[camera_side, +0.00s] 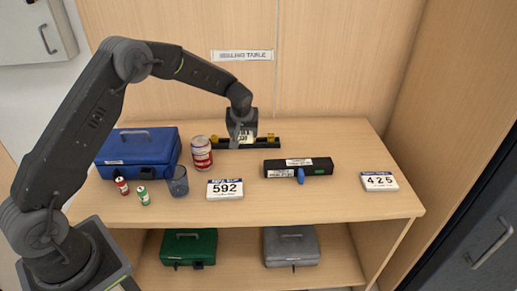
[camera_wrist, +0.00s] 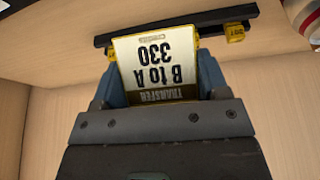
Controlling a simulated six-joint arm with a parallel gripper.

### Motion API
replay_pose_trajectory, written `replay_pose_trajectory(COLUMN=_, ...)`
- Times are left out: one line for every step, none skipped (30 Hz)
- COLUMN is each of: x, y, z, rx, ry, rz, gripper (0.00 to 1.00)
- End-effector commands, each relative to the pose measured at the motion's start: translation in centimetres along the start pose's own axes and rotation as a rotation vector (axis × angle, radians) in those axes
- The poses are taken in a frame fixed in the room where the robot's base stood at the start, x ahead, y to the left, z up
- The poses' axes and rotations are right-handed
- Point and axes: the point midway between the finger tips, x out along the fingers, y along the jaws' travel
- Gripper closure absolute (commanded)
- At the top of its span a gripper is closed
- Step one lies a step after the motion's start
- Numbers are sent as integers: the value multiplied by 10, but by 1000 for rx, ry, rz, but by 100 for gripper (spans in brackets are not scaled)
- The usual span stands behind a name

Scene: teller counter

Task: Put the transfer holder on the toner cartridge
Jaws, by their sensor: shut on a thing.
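The black rail (camera_side: 262,143) has yellow end pieces.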

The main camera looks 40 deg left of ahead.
Motion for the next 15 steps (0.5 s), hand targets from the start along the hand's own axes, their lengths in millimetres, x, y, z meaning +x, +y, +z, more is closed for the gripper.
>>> replay_pose_trajectory(x=-11, y=2, z=0, rx=27, ry=0, rz=14, gripper=56)
replay_pose_trajectory(x=-17, y=3, z=0, rx=50, ry=-1, rz=24, gripper=56)
replay_pose_trajectory(x=-25, y=5, z=1, rx=84, ry=-3, rz=38, gripper=56)
replay_pose_trajectory(x=-31, y=6, z=2, rx=112, ry=-4, rz=49, gripper=56)
replay_pose_trajectory(x=-36, y=7, z=3, rx=140, ry=-5, rz=61, gripper=56)
replay_pose_trajectory(x=-43, y=8, z=4, rx=175, ry=-4, rz=76, gripper=56)
replay_pose_trajectory(x=-48, y=10, z=6, rx=200, ry=-4, rz=87, gripper=56)
replay_pose_trajectory(x=-52, y=10, z=7, rx=223, ry=-2, rz=96, gripper=56)
replay_pose_trajectory(x=-58, y=12, z=8, rx=251, ry=-1, rz=108, gripper=56)
replay_pose_trajectory(x=-61, y=12, z=9, rx=269, ry=0, rz=115, gripper=56)
replay_pose_trajectory(x=-63, y=13, z=10, rx=284, ry=0, rz=121, gripper=56)
replay_pose_trajectory(x=-65, y=15, z=11, rx=300, ry=1, rz=127, gripper=56)
replay_pose_trajectory(x=-66, y=17, z=13, rx=310, ry=1, rz=131, gripper=56)
replay_pose_trajectory(x=-65, y=20, z=14, rx=317, ry=1, rz=133, gripper=56)
replay_pose_trajectory(x=-64, y=25, z=18, rx=323, ry=1, rz=135, gripper=56)
